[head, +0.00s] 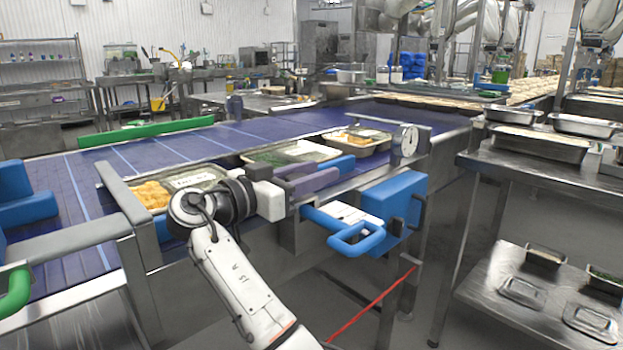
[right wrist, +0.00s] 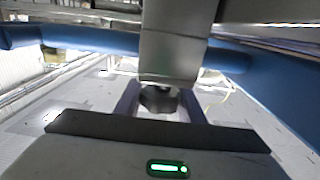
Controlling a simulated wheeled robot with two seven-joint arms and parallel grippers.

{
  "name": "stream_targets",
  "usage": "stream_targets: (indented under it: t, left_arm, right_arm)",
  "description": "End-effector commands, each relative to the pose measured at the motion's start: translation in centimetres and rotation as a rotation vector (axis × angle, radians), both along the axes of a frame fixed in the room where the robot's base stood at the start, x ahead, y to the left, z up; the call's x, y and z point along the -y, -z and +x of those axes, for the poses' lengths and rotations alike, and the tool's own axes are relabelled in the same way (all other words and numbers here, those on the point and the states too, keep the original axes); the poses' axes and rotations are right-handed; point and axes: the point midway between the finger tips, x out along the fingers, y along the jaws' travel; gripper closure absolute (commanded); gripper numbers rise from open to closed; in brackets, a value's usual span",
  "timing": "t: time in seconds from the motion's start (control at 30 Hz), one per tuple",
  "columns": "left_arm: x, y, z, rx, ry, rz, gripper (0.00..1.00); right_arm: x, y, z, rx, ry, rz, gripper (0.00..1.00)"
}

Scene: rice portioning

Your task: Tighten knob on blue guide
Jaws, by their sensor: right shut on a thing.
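My right gripper (head: 308,178) reaches the near edge of the conveyor, its purple-grey fingers by the metal rail. In the right wrist view its two fingers (right wrist: 160,112) stand on either side of a dark knob (right wrist: 158,98) and are shut on it. The knob sits under a grey metal bracket (right wrist: 172,50). A blue guide bar (right wrist: 105,41) runs behind the bracket. In the head view a blue piece (head: 340,164) shows just beyond the fingers; the knob is hidden there. My left gripper is not in view.
Food trays (head: 290,152) stand on the blue conveyor belt (head: 75,195). A blue box with a looped handle (head: 358,243) hangs on the frame right of my gripper. A dial (head: 405,140) is above it. A steel table (head: 530,165) with pans stands right.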

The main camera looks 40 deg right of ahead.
Motion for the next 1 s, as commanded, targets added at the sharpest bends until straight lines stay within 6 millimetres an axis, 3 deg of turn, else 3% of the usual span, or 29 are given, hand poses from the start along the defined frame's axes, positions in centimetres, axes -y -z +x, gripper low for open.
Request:
stream_targets:
  t: [0.57, 0.6, 0.7, 1.0]
  left_arm:
    - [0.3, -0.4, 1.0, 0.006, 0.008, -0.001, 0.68]
    - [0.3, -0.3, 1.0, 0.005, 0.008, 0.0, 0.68]
    - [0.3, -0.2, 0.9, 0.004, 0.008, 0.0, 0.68]
    - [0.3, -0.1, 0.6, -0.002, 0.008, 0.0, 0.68]
  right_arm:
    - [0.1, -0.2, -0.1, 0.003, 0.031, -0.002, 0.87]
    - [0.1, -0.2, -0.1, 0.003, 0.031, -0.002, 0.6]
    - [0.1, -0.1, -0.1, 0.003, 0.031, -0.002, 0.46]
    - [0.1, -0.3, -0.1, 0.002, 0.031, -0.001, 0.46]
